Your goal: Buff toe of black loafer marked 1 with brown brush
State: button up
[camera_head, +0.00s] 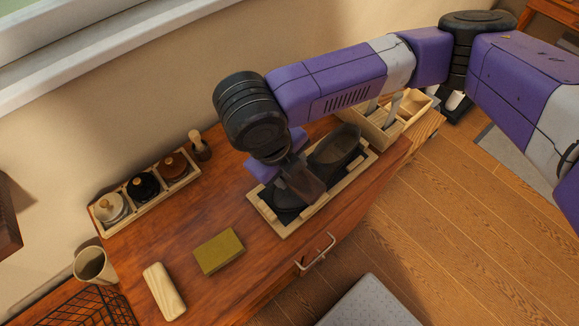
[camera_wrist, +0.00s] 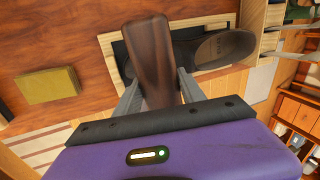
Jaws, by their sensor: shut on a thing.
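My gripper (camera_wrist: 157,88) is shut on the brown brush (camera_wrist: 148,48), one finger on each side of it. In the head view the brush (camera_head: 306,186) hangs from my gripper (camera_head: 293,176), low over the left part of a shallow wooden tray (camera_head: 290,229). A black loafer (camera_head: 286,201) lies under the brush and is largely hidden. Another dark shoe (camera_head: 336,147) lies in the right part of the tray; its inside shows in the wrist view (camera_wrist: 222,47). No number mark is readable. I cannot tell whether the brush touches the loafer.
A rack of round polish pots (camera_head: 143,187) and a small round brush (camera_head: 199,146) stand by the wall. An olive block (camera_head: 218,251), a pale wooden block (camera_head: 164,291), a mug (camera_head: 94,265) and a wire basket (camera_head: 85,309) are at left. A wooden caddy (camera_head: 385,130) stands right of the tray.

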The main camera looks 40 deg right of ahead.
jog(key=shift+f, duration=0.15)
jog(key=shift+b+x, duration=1.45)
jog(key=shift+x, duration=0.45)
jog(key=shift+d+f+b, duration=0.2)
jog(key=shift+f+b, duration=0.15)
jog(key=shift+f, duration=0.25)
dwell(0.5)
jog(key=shift+s+r+p, duration=0.25)
jog(key=shift+s+p, duration=0.15)
jog(key=shift+s, duration=0.6)
jog(key=shift+w+f, duration=0.2)
jog(key=shift+w, duration=1.75)
